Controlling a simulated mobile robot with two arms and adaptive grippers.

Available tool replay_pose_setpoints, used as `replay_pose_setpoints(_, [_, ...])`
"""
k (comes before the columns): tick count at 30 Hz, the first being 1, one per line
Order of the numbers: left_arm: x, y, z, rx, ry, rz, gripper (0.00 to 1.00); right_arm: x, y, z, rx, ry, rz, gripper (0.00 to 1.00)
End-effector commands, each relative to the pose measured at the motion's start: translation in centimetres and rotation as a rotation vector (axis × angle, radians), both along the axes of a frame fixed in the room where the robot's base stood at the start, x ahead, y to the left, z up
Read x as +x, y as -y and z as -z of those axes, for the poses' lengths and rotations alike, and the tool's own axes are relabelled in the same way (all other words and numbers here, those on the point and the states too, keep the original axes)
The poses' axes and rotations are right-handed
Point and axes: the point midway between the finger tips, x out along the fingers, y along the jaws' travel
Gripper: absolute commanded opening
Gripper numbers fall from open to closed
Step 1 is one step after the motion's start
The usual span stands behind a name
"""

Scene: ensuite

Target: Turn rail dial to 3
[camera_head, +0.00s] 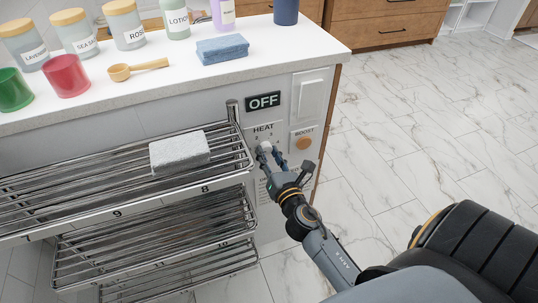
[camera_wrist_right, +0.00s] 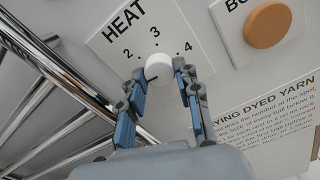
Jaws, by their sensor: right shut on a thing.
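The rail dial is a small white round knob (camera_wrist_right: 158,66) on the panel marked HEAT (camera_wrist_right: 124,20), below the numbers 2, 3 and 4 in the right wrist view. It also shows in the head view as a pale knob (camera_head: 266,146) under the HEAT label. My right gripper (camera_wrist_right: 160,74) has one blue finger on each side of the knob and is shut on it. In the head view my right gripper (camera_head: 269,152) reaches up to the panel from the lower right. I cannot clearly tell which number the dial points at. My left gripper is out of view.
A black OFF sign (camera_head: 263,101) is above the dial, and an orange BOOST button (camera_head: 303,143) is to its right. A chrome towel rail (camera_head: 110,205) bearing a grey sponge block (camera_head: 181,152) stands close at the left. Bare marble floor (camera_head: 430,120) lies to the right.

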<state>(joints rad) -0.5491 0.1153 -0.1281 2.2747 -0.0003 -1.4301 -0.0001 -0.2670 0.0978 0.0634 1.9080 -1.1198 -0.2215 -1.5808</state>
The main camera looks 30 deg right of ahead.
Motion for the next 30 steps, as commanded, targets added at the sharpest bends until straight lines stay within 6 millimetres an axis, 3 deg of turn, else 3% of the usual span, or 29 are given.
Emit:
replay_pose_setpoints(14, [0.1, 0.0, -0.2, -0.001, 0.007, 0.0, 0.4, 0.0, 0.0, 0.0, 0.415, 0.099, 0.002, 0.01])
replay_pose_setpoints(24, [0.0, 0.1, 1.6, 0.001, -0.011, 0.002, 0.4, 0.0, 0.0, -0.1, 0.729, 0.175, 0.002, 0.01])
replay_pose_setpoints(30, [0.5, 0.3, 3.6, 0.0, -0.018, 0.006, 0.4, 0.0, 0.0, -0.2, 0.914, 0.22, 0.002, 0.01])
